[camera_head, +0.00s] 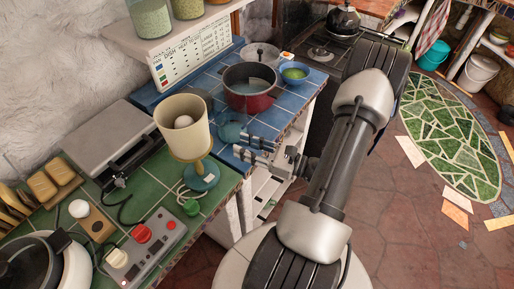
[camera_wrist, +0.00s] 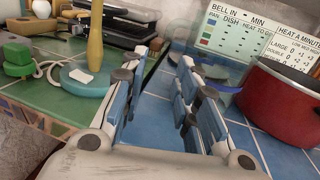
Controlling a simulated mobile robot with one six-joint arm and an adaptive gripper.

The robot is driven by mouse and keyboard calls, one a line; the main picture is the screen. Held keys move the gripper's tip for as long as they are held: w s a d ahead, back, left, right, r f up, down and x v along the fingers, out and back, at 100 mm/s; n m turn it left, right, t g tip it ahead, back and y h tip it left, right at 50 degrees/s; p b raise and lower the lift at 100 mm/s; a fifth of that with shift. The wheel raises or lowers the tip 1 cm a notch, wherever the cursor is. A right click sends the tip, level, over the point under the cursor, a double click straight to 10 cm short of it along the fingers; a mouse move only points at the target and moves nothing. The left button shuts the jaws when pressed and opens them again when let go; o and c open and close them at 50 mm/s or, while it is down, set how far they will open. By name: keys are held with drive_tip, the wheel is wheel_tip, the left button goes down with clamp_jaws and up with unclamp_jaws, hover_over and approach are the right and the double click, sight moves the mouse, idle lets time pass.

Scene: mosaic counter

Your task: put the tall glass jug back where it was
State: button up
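A clear glass vessel, which looks like the tall jug (camera_head: 230,128), stands on the blue tiles between the lamp and the red pot. Its outline is faint, so its full height is hard to tell. In the wrist view the glass (camera_wrist: 212,70) shows beyond my fingers, with a dark curved edge that may be its handle. My gripper (camera_head: 243,146) is just in front of it, low over the counter's front edge. In the wrist view my gripper (camera_wrist: 163,58) has its fingers spread, with nothing clearly held between them.
A lamp (camera_head: 183,118) with a turquoise base stands left of my gripper. A red pot (camera_head: 249,92) is behind, with a blue bowl (camera_head: 294,73) to its right. A sign (camera_head: 190,62) stands at the wall. A grey switch box (camera_head: 147,243) lies on the green tiles.

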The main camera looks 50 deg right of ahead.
drive_tip(key=v, duration=0.4)
drive_tip(key=shift+a, duration=0.1)
idle(0.4)
